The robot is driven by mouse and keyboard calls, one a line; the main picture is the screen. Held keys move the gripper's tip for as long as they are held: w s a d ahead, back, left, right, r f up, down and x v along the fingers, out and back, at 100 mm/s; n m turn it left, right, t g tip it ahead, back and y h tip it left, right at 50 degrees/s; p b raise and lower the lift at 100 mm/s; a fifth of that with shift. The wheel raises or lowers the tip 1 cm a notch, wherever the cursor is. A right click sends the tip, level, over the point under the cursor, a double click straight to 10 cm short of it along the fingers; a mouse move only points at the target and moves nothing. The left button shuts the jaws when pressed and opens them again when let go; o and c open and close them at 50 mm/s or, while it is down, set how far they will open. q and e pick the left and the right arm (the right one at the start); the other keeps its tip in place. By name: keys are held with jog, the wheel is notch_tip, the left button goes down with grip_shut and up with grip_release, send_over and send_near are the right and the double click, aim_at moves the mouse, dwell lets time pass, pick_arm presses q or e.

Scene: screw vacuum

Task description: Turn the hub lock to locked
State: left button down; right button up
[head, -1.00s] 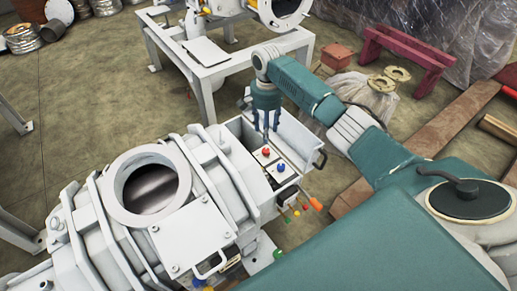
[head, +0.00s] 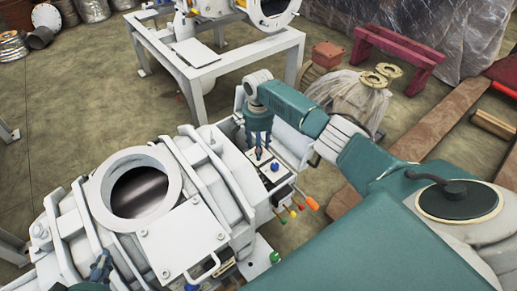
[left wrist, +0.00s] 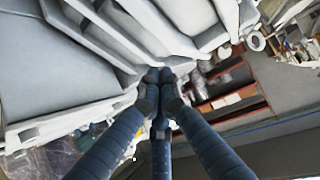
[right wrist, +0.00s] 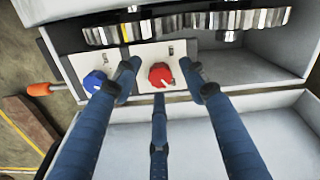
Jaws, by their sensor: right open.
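A panel on the white machine carries a red knob (right wrist: 161,75) and a blue knob (right wrist: 95,82), each with a pale pointer mark. I cannot tell by label which is the hub lock. The blue knob also shows in the head view (head: 275,167). My right gripper (right wrist: 160,70) is open, pointing down at the panel, with fingers on both sides of the red knob; contact cannot be told. In the head view my right gripper (head: 258,150) largely hides the red knob. My left gripper (left wrist: 160,78) has its fingers together, empty, near the machine's ribbed white body.
An open box with a metal toothed part (right wrist: 190,22) surrounds the panel. Levers with coloured handles, one orange (head: 312,204), stick out beside it. The machine's round port (head: 140,190) stands left. A white table frame (head: 205,65) is behind.

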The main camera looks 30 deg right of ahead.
pick_arm(q)
jog(key=shift+w+d+r+t, duration=0.2)
jog(key=shift+w+r+t, duration=0.1)
jog(key=shift+w+r, duration=0.2)
pick_arm(e)
jog(key=shift+f, duration=0.25)
grip_shut()
pick_arm(q)
jog(key=shift+s, duration=0.1)
jog(key=shift+s+a+f, duration=0.1)
jog(key=shift+s+f, duration=0.1)
jog(key=shift+f, duration=0.1)
